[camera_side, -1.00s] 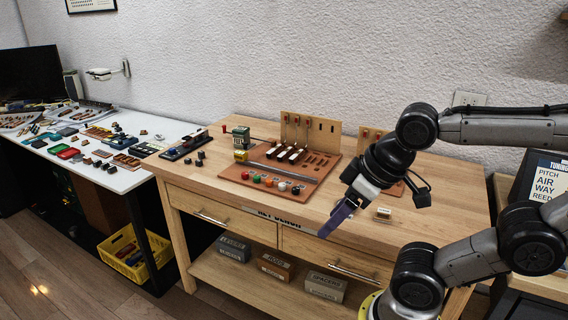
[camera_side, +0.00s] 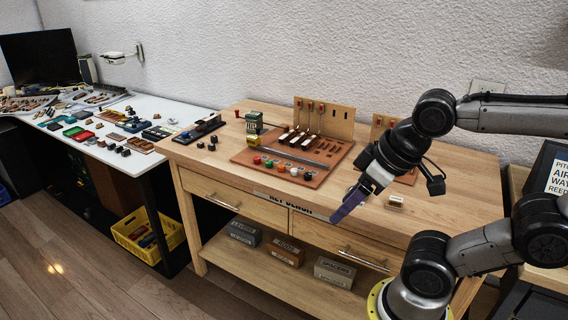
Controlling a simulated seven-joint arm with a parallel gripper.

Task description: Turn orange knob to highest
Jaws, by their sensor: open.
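A row of small coloured knobs runs along the front of the brown board (camera_side: 325,157) on the wooden bench. The orange knob (camera_side: 281,168) appears to be among them, but it is tiny here and its setting cannot be read. My gripper (camera_side: 341,212), with purple fingers, hangs over the bench's front edge, to the right of and nearer the camera than the knobs. It is open, holds nothing and is apart from the knobs.
An upright wooden panel (camera_side: 335,121) with pegs stands behind the board. A small pale block (camera_side: 395,202) lies right of my gripper.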

